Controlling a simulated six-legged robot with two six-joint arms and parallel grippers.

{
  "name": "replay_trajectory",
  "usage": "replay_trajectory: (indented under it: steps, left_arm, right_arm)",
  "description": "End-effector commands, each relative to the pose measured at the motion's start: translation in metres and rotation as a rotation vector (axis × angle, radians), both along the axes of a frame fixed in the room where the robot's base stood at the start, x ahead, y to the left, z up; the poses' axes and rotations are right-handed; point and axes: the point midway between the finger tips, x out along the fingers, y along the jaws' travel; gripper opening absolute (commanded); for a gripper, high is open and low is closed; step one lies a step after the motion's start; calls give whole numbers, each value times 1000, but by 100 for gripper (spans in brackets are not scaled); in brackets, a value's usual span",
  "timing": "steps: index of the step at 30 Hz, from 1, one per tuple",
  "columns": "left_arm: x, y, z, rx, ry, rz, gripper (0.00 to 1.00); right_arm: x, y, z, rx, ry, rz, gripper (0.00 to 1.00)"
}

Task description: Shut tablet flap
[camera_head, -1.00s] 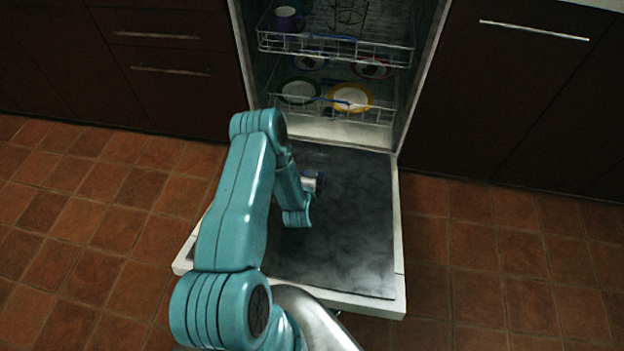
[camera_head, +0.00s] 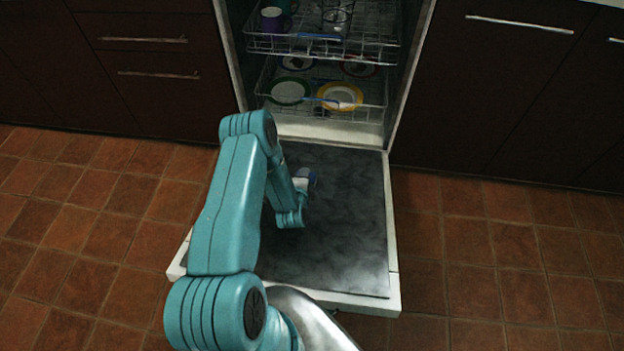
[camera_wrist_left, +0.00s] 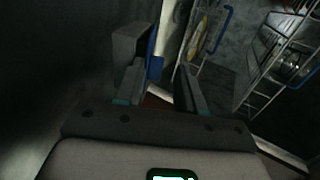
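The dishwasher door (camera_head: 345,215) lies folded down with its dark inner face up. A small pale and blue piece (camera_head: 305,178) shows on it beside my left wrist. It may be the tablet flap, but my arm hides part of it. In the left wrist view, a grey boxy piece (camera_wrist_left: 128,42) with a blue part (camera_wrist_left: 154,50) stands up from the dark surface, near the left finger; I cannot tell whether they touch. My left gripper (camera_wrist_left: 160,70) is open, its fingers apart with nothing clearly between them. My right gripper is not in view.
The dishwasher's upper rack (camera_head: 330,48) and lower rack (camera_head: 365,112) sit inside, holding a purple mug (camera_head: 272,20) and several plates, one yellow-rimmed (camera_head: 340,96). Dark cabinets flank it. The tiled floor (camera_head: 460,250) on the right is clear.

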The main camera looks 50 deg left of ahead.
Motion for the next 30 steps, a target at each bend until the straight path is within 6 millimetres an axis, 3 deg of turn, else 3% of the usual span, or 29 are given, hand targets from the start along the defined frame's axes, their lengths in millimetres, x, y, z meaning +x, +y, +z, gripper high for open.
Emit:
replay_trajectory:
  steps: [18, 26, 30]
  left_arm:
    - [25, 21, 34, -301, 354, 2, 43]
    - [33, 27, 34, -394, 463, 0, 43]
    - [23, 19, 61, -396, 470, -2, 43]
  right_arm:
    - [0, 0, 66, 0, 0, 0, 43]
    - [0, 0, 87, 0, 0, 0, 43]
    - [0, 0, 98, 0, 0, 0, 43]
